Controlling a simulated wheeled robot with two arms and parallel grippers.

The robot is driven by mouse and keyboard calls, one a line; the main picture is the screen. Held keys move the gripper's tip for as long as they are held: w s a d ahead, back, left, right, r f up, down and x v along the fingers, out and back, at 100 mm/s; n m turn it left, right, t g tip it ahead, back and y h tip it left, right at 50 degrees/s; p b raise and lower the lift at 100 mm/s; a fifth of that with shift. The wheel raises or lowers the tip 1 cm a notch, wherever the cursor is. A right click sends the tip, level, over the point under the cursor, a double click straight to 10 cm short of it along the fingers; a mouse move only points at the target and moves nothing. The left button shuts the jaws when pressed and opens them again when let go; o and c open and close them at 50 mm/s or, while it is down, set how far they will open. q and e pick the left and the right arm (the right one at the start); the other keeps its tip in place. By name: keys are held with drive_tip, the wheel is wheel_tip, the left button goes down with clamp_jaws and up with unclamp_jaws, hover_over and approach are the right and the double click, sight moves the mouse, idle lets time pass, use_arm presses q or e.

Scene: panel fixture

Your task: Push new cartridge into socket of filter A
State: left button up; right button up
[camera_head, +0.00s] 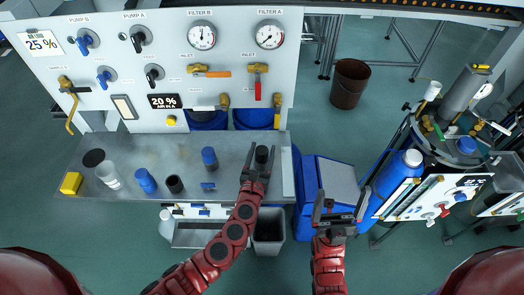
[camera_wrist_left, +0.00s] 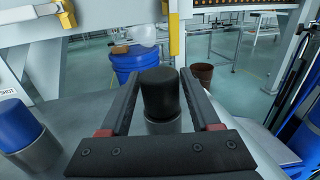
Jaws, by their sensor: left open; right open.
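A black-topped cartridge (camera_head: 262,154) stands upright on the grey bench below the filter A gauge (camera_head: 269,35). In the left wrist view the black cartridge (camera_wrist_left: 160,92) rises from a grey metal sleeve (camera_wrist_left: 164,126). I cannot tell how deep it sits. My left gripper (camera_head: 259,160) is open, with one finger on each side of the cartridge; contact is not clear. A blue-topped cartridge (camera_head: 209,157) stands to the left, also in a metal sleeve (camera_wrist_left: 38,155). My right gripper (camera_head: 340,205) is open and empty, right of the bench.
The valve panel (camera_head: 100,70) stands behind. A blue bin (camera_head: 325,175) stands right of the bench.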

use_arm(q)
drive_tip(key=shift+s+a+f, duration=0.1)
drive_tip(key=shift+s+f, duration=0.05)
drive_tip(key=shift+f, duration=0.35)
drive_tip(key=o, duration=0.6)
drive_tip(key=shift+f, duration=0.1)
drive_tip(key=shift+c, duration=0.2)
drive_tip(key=shift+s+f, duration=0.1)
drive_tip(key=shift+s, duration=0.05)
drive_tip(key=r+b+v, duration=0.1)
drive_tip(key=b+v, duration=0.3)
drive_tip(key=v, duration=1.3)
drive_tip(key=shift+r, duration=0.15)
